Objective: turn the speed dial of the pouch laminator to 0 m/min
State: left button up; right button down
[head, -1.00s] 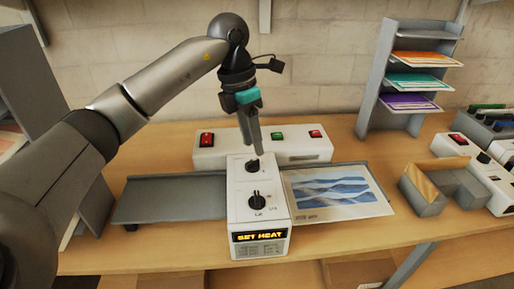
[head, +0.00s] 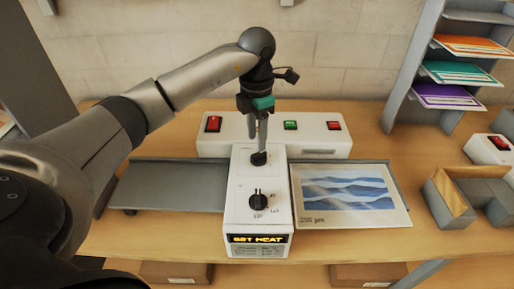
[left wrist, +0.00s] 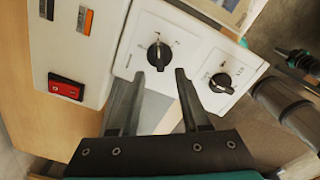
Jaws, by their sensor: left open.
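The white pouch laminator (head: 241,216) stands on the table, its front display reading "SET HEAT". It has a rear black dial (head: 259,159) and a front black dial (head: 258,201) on top. I cannot read which one is the speed dial. My left gripper (head: 261,147) points down at the rear dial and partly hides it. In the left wrist view, the open fingers (left wrist: 160,76) are just short of the rear dial (left wrist: 158,56), one to either side; contact cannot be told. The front dial (left wrist: 221,80) lies to the right of the fingers. My right gripper is not in view.
A white panel (head: 228,148) with red and green switches stands behind the laminator. A grey tray (head: 165,187) is at its left, a wave-pattern sheet (head: 349,194) at its right. A shelf rack (head: 408,80) and grey bins (head: 441,215) stand further right.

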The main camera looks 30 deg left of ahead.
aim_at(257, 154)
pick_arm(q)
notch_tip(257, 154, down, 5)
grip_shut()
dwell(0.6)
